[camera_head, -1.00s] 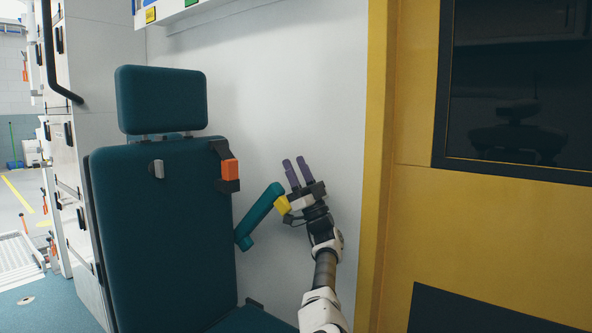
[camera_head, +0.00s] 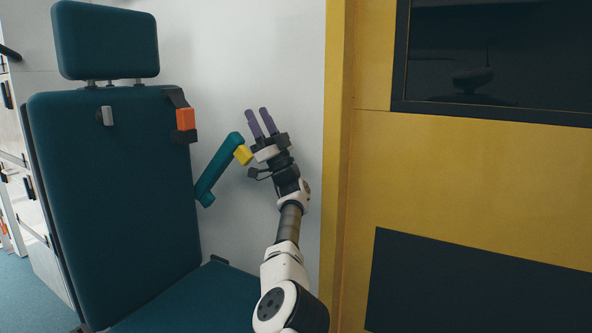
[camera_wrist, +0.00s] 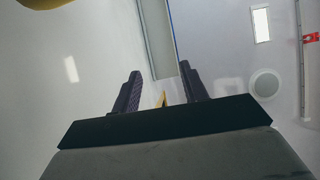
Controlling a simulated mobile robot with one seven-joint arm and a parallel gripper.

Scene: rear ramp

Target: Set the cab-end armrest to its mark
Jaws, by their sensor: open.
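The armrest (camera_head: 218,170) is a teal bar on the right side of the teal seat's backrest (camera_head: 112,190). It slants up and to the right from its lower end by the backrest. A yellow block (camera_head: 243,155) sits near its upper end. My gripper (camera_head: 257,111) is open, just right of the armrest's upper end, its two purple fingers pointing up. The gripper body is close to the yellow block; I cannot tell if they touch. In the wrist view the fingers (camera_wrist: 160,85) stand apart, with a small yellow piece low between them. I cannot make out a mark.
An orange buckle (camera_head: 185,119) is on the backrest's upper right edge. A white wall (camera_head: 225,60) stands behind the armrest. A yellow pillar and panel (camera_head: 440,180) with a dark window (camera_head: 500,55) rise right of my arm. The seat cushion (camera_head: 190,305) is below.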

